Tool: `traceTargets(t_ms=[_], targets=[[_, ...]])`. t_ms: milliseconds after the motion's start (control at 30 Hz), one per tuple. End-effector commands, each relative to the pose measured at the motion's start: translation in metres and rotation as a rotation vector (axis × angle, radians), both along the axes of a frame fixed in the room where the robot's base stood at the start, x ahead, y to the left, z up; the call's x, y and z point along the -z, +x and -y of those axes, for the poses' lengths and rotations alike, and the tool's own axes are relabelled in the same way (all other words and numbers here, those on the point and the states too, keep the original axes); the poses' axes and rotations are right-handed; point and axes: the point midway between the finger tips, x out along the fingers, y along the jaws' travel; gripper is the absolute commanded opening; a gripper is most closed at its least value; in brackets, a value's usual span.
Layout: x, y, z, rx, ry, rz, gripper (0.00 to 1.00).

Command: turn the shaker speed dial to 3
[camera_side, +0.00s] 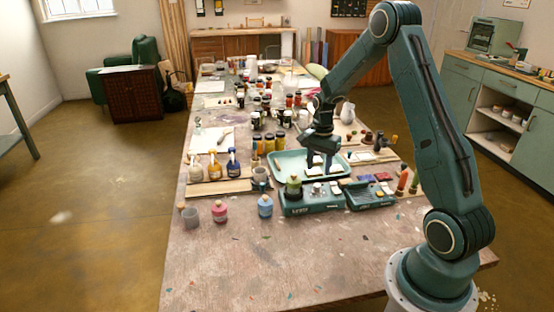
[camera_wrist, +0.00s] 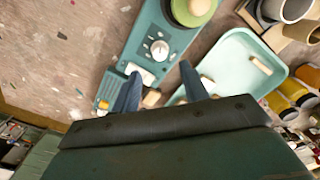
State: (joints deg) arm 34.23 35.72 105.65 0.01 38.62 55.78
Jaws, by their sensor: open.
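The teal shaker (camera_side: 310,204) stands near the table's front, with a green-lidded jar at its left end. In the wrist view, the shaker (camera_wrist: 140,38) runs up the picture, with the green jar (camera_wrist: 190,10) at its top. Its white speed dial (camera_wrist: 160,48) sits on the panel beside the jar; its number marks are too small to read. My gripper (camera_wrist: 160,74) is open, its two blue fingers apart and the dial just beyond and between their tips. In the side view my gripper (camera_side: 320,168) hangs above the tray, behind the shaker.
A pale green tray (camera_wrist: 228,44) lies beside the shaker with small pale blocks in it. A second teal device (camera_side: 370,196) stands right of the shaker. Pink (camera_side: 220,213) and blue (camera_side: 265,207) jars stand to its left. The front of the table is clear.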

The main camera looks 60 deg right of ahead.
Motion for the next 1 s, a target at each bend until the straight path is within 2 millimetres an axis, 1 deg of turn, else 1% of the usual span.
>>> traceTargets(t_ms=[33, 200, 333, 500, 633, 900, 933, 1000], targets=[[0.009, -0.001, -0.001, 0.000, 0.003, -0.004, 0.44], [0.034, -0.001, 0.000, 0.000, 0.002, -0.003, 0.44], [0.050, 0.000, 0.000, 0.000, 0.001, -0.002, 0.44], [0.063, 0.000, 0.000, 0.000, 0.000, -0.001, 0.44], [0.068, 0.000, 0.000, 0.000, 0.000, 0.000, 0.44], [0.069, 0.000, 0.000, 0.000, 0.000, 0.000, 0.44], [0.069, 0.000, 0.000, 0.000, 0.000, 0.000, 0.42], [0.069, 0.000, 0.000, 0.000, 0.000, 0.000, 0.29]])
